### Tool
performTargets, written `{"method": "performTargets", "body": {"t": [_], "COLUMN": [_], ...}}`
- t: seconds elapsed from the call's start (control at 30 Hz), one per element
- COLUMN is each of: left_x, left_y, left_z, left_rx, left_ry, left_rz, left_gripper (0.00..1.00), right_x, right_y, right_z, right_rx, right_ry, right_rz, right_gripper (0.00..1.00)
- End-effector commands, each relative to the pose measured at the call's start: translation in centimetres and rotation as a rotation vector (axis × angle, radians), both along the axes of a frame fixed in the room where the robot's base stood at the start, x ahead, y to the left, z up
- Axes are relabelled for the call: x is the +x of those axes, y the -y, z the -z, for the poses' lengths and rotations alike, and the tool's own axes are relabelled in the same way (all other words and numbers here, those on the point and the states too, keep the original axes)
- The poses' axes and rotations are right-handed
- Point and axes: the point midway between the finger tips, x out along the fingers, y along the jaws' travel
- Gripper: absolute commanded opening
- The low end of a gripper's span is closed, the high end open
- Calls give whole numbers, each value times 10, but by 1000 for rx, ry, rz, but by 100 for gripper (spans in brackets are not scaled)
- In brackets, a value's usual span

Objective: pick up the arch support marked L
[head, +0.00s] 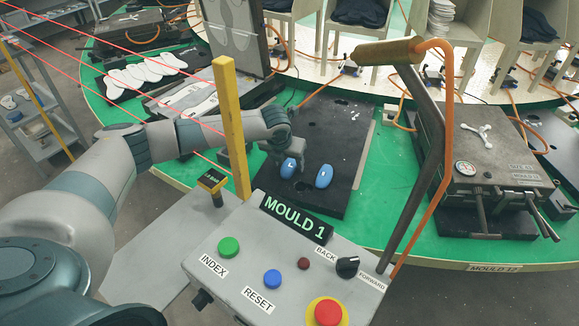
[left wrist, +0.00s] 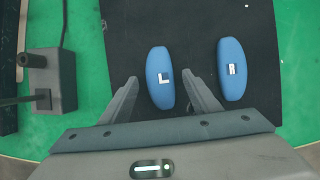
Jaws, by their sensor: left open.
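The blue arch support marked L (left wrist: 160,77) lies on the black mould plate (head: 339,130). Its white L shows in the left wrist view, and it is the left one of two in the head view (head: 289,168). The other blue arch support (left wrist: 232,70), with a white letter on it, lies to its right, also in the head view (head: 323,176). My left gripper (left wrist: 165,97) is open, with one finger on each side of the near part of the L support. I cannot tell whether the fingers touch it. My right gripper is not in view.
The control panel labelled MOULD 1 (head: 250,262) stands in front, with a yellow post (head: 231,125) beside my left forearm. A dark lever with an orange hose (head: 428,150) rises on the right. The green carousel (head: 385,200) carries other moulds.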

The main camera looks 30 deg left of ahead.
Motion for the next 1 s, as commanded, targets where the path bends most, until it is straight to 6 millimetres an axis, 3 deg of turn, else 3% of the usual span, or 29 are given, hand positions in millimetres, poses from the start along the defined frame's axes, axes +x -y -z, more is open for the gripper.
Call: {"method": "performTargets", "body": {"t": [0.23, 0.43, 1.0], "left_x": [0, 0, 1], "left_y": [0, 0, 0], "left_z": [0, 0, -9], "left_rx": [0, 0, 0], "left_ry": [0, 0, 2], "left_rz": [0, -1, -1], "left_gripper": [57, 13, 13], "right_x": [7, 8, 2], "right_y": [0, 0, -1], "right_z": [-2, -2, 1], "right_rx": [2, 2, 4], "right_ry": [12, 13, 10], "right_rz": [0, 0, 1], "right_gripper": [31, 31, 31]}}
